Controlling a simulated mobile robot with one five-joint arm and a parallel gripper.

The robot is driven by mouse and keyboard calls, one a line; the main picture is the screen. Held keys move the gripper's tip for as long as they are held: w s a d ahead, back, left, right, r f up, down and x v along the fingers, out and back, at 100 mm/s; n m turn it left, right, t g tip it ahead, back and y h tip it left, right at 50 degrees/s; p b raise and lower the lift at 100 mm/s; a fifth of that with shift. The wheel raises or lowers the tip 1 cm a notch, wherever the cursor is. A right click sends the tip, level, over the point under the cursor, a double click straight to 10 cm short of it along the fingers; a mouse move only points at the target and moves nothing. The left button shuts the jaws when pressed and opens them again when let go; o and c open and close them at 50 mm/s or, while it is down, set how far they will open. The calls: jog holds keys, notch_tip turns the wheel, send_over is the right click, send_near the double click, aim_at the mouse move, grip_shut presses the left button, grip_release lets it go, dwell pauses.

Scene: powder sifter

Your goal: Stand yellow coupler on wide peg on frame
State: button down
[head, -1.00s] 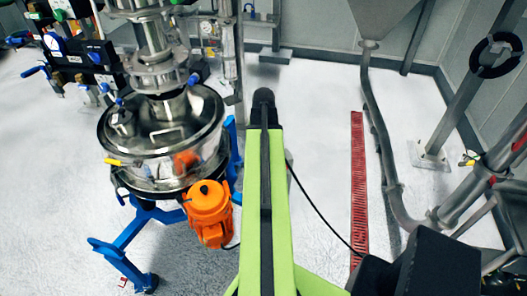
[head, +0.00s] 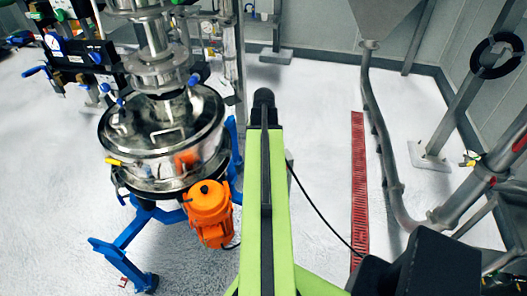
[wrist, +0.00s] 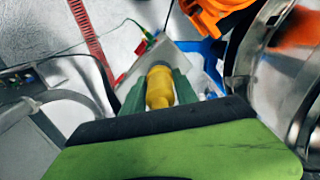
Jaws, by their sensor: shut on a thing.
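My gripper (wrist: 158,84) shows in the wrist view, with its two green fingers shut on the yellow coupler (wrist: 159,88). The coupler is a short stepped cylinder lying lengthwise between the fingers, its far end near the fingertips. A blue frame (head: 128,265) stands on the floor under the steel sifter (head: 160,145) at the left of the head view. Blue parts (wrist: 207,50) also show beyond the gripper in the wrist view. I cannot make out the wide peg in either view. The gripper and coupler are not visible in the head view.
An orange motor (head: 209,212) hangs at the sifter's right side. A red floor grating (head: 359,190) runs along the open white floor to the right. Grey pipes (head: 385,150) and a post (head: 460,105) stand farther right. A black cable (head: 320,212) crosses the floor.

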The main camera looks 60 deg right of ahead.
jog(key=shift+f+b, duration=0.75)
dwell(0.5)
jog(key=c, duration=0.9)
grip_release()
jog(key=shift+r, duration=0.1)
notch_tip(320, 180, up, 17)
jog(key=p, duration=1.7)
jog(key=shift+r, duration=0.15)
